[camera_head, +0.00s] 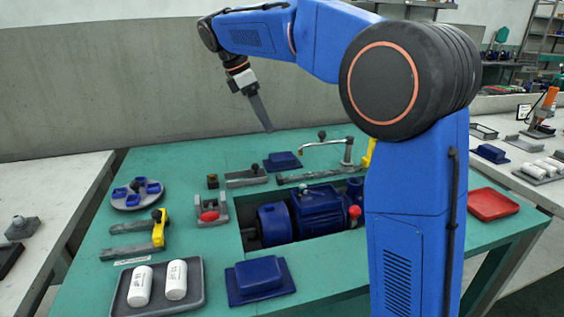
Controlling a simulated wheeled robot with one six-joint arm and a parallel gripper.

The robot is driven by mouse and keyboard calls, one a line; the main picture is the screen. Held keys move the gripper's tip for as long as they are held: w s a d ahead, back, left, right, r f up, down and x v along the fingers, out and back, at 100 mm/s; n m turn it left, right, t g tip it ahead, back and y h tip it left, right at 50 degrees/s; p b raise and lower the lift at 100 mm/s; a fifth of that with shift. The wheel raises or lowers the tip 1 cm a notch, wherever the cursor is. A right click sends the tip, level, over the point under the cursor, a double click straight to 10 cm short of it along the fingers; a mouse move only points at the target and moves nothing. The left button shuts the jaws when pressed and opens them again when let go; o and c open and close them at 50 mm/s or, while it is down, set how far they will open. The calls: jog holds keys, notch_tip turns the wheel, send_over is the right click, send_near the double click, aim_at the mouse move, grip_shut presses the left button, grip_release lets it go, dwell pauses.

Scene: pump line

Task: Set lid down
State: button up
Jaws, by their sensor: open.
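Two dark blue flanged, lid-like pieces lie on the green bench. One (283,161) is at the back of the bench, left of a bent metal arm. The other (262,277) is at the front, right of the grey tray; I cannot tell which is the task's lid. My gripper (263,122) hangs above the back of the bench, tilted down to the right, above and a little left of the back piece. It is open, with nothing visible in it and its fingers seen nearly edge-on. A blue pump motor (318,211) sits in the bench's cut-out.
A grey tray (195,297) with two white cylinders is at front left. A round disc (125,203) carries small blue blocks. A yellow-handled clamp (158,230), a red-knobbed fixture (208,216) and a red tray (493,204) also stand there. My arm hides the bench's right middle.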

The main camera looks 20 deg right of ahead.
aim_at(282, 155)
jog(key=x, duration=1.3)
jog(key=shift+r, duration=0.1)
jog(key=shift+c, duration=0.6)
jog(key=c, duration=1.1)
jog(key=shift+r, duration=0.15)
notch_tip(282, 155, up, 18)
jog(key=shift+f, duration=0.1)
jog(key=shift+s, duration=0.15)
